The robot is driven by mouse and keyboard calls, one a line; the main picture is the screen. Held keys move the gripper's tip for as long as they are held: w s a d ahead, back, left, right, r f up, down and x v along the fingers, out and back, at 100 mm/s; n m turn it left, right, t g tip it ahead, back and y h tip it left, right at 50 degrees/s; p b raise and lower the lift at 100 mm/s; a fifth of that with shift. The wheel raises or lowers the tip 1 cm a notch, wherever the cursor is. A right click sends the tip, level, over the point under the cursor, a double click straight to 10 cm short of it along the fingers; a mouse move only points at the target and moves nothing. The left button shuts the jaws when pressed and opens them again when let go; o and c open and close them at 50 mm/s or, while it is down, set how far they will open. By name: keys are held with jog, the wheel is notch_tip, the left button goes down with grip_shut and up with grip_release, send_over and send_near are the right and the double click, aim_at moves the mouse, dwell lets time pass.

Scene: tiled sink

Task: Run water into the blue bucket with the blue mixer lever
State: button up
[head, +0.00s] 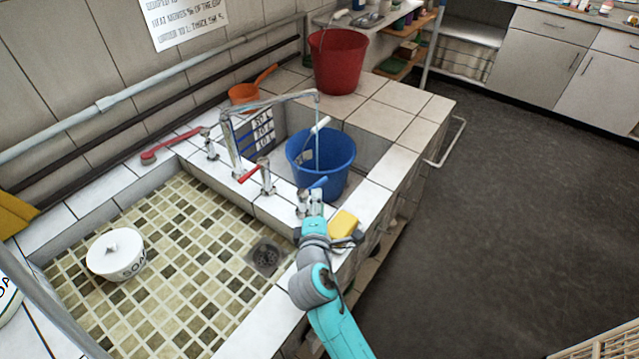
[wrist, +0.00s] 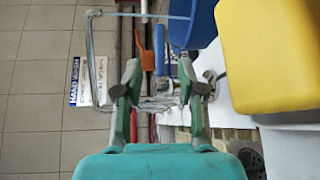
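The blue bucket (head: 335,178) stands upright in the tiled basin under the metal spout (head: 285,99). A thin pale stream (head: 318,120), looking like water, runs from the spout's end down into it. The bucket's water level is hidden. The blue mixer lever (head: 318,183) sits on the tap at the front ledge. My gripper (head: 312,203) is right at this tap.
A red-handled tap (head: 264,178) stands left of the blue one. A yellow sponge (head: 344,224) lies on the ledge right beside my gripper. A red bucket (head: 340,62) and an orange pan (head: 243,94) stand behind. A white soap pot (head: 115,255) is in the left basin.

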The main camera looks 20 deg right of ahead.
aim_at(319, 186)
jog(key=x, duration=0.7)
jog(key=shift+w+d, duration=0.15)
jog(key=shift+w, duration=0.2)
grip_shut()
